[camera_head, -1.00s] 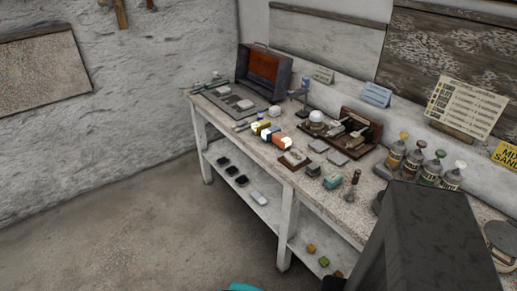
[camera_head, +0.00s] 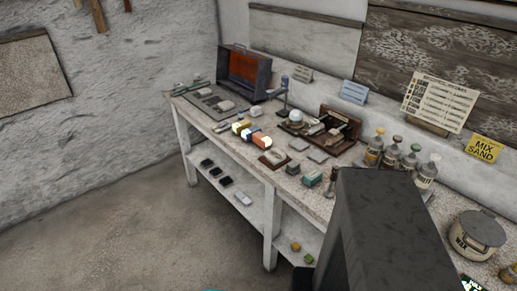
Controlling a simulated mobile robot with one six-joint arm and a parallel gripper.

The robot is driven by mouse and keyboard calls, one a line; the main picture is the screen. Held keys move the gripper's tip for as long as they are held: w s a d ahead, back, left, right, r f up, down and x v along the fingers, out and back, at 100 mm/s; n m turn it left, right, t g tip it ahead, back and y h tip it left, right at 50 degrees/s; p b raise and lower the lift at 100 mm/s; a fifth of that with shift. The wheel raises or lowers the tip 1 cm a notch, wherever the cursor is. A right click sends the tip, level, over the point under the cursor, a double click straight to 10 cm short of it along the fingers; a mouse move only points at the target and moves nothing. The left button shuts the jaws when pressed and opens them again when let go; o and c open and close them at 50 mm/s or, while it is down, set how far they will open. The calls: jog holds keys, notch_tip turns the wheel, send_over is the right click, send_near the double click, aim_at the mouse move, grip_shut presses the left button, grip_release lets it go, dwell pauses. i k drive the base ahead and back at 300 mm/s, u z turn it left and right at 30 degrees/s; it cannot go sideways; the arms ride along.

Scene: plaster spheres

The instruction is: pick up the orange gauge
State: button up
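A small orange piece with a pale end (camera_head: 262,141) lies on the workbench in a short row with yellow and blue pieces. It may be the orange gauge, but it is too small to be sure. My gripper is not in view. A large dark block in the lower right, which seems to be part of my arm, covers part of the bench front.
The bench (camera_head: 205,122) runs along the wall. A dark case with an orange inside (camera_head: 243,66) stands at its far end. Several bottles (camera_head: 391,155) and a lidded tin (camera_head: 476,235) stand at right. Open floor (camera_head: 130,225) lies in front.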

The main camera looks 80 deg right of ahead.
aim_at(260, 140)
jog(key=z, duration=0.2)
jog(key=i, duration=2.1)
jog(key=u, duration=0.6)
jog(key=k, duration=0.15)
jog(key=z, duration=3.1)
